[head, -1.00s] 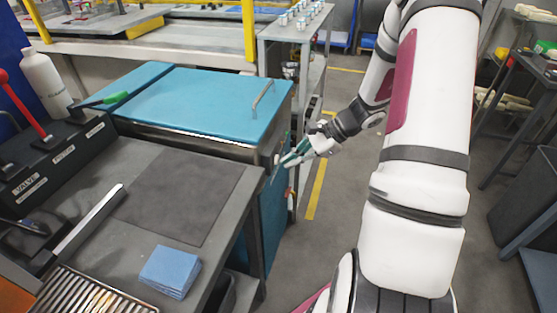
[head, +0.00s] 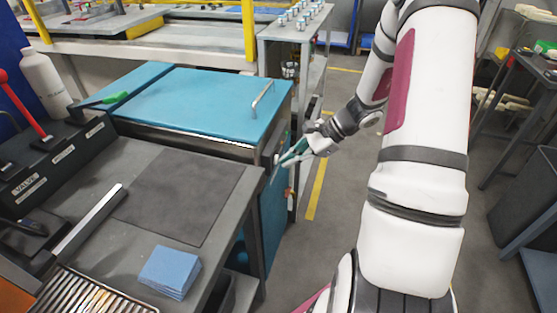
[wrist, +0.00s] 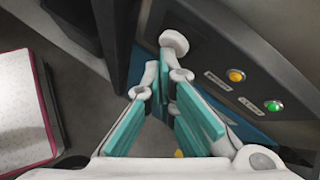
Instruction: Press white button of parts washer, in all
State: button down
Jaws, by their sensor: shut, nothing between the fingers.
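The parts washer (head: 190,105) is a blue-lidded box at the centre-left in the head view, with its control panel on the right-hand side. In the wrist view the panel (wrist: 215,45) carries a round white button (wrist: 174,42), with an orange button (wrist: 236,75) and a green button (wrist: 273,106) to its right. My gripper (wrist: 165,70) is shut and empty, its teal-padded fingers meeting just below the white button. I cannot tell whether the tips touch it. In the head view my gripper (head: 282,164) is beside the washer's right side, where the white button is not clear.
A grey workbench (head: 225,215) with blue cloths (head: 170,272) stands in front of the washer. A metal rack with several small jars (head: 300,15) stands behind it. The floor to the right of the washer is clear.

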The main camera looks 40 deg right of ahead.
jog(key=shift+w+a, duration=0.1)
dwell(0.3)
jog(key=shift+s+d, duration=0.55)
jog(key=shift+s, duration=0.15)
jog(key=s+d, duration=0.1)
jog(key=s, duration=0.1)
jog(key=s+d+p, duration=0.1)
jog(key=s+d, duration=0.1)
dwell(0.6)
jog(key=shift+r, duration=0.1)
dwell(0.5)
